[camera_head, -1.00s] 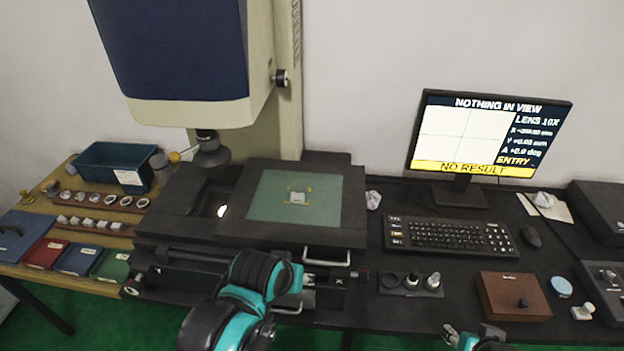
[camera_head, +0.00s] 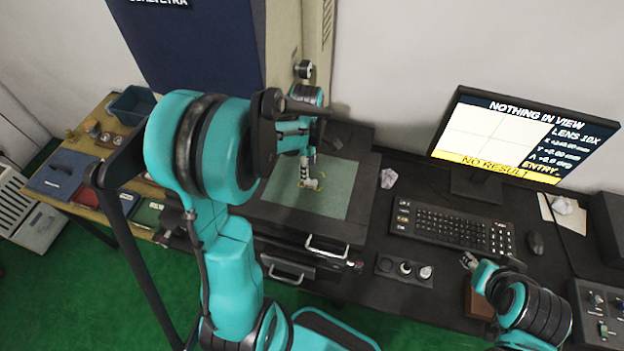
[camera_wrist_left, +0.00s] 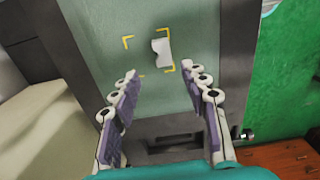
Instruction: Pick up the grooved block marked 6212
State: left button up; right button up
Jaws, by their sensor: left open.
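A small pale block (camera_wrist_left: 161,50) with a notched side lies on the green stage plate (camera_wrist_left: 85,20), inside yellow corner marks, in the left wrist view. No marking on it is readable. My left gripper (camera_wrist_left: 160,76) is open and empty there, with its fingertips apart and the block beyond them. In the head view my left gripper (camera_head: 306,172) reaches down over the plate, close to the block (camera_head: 313,184), which it partly hides. My right gripper (camera_head: 468,261) is near the front of the keyboard; its fingers are too small to judge.
The monitor (camera_head: 510,140) reads NOTHING IN VIEW and NO RESULT. A keyboard (camera_head: 452,226) and a dark holder with small parts (camera_head: 404,269) are right of the stage.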

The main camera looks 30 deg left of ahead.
aim_at(311, 183)
pick_arm(q)
jog(key=f, duration=0.3)
jog(key=f+b, duration=0.1)
jog(key=f, duration=0.1)
jog(key=shift+s+d+f, duration=0.2)
jog(key=shift+d, duration=0.05)
grip_shut()
jog(key=shift+r, duration=0.1)
